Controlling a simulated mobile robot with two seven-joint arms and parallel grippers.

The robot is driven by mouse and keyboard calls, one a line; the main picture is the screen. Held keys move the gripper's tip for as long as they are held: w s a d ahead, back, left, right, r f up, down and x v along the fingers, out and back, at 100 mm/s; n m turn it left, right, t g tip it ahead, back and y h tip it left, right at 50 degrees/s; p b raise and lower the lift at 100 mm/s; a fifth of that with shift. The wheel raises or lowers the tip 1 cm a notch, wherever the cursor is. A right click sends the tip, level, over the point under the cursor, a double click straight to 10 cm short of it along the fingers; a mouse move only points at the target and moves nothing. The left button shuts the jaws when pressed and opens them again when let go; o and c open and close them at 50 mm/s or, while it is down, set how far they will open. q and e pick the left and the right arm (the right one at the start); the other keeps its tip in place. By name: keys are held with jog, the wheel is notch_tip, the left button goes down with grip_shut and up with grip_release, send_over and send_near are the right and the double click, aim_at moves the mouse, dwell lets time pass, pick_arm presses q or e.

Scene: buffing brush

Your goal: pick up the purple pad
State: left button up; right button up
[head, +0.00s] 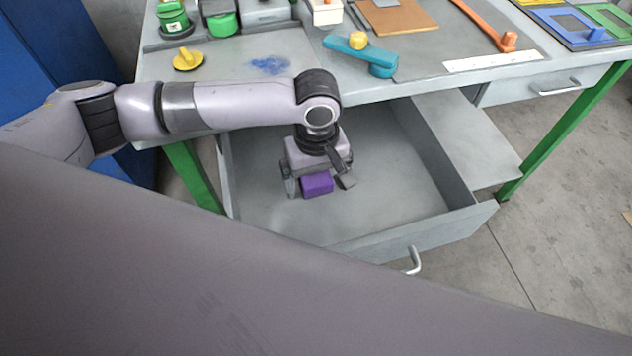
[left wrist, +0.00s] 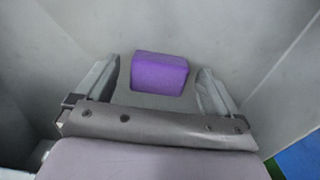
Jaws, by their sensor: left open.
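The purple pad (head: 317,184) is a small block lying on the floor of the open drawer (head: 405,158). My left gripper (head: 318,186) reaches down into the drawer, with its fingers open on either side of the pad. In the left wrist view the pad (left wrist: 160,73) shows between and slightly beyond the two fingertips of the gripper (left wrist: 160,75), with a gap on each side. I cannot tell how high the fingers are above the drawer floor. My right gripper is not in view.
The drawer's front panel with its handle (head: 413,261) and its side walls surround the gripper. The workbench top (head: 440,75) above holds a teal tool (head: 360,56), a yellow knob piece (head: 188,60) and an orange tool (head: 485,27). The drawer's right part is empty.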

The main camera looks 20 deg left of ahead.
aim_at(316, 180)
pick_arm(q)
jog(key=shift+f, duration=0.15)
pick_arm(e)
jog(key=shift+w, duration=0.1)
pick_arm(q)
jog(key=c, duration=1.1)
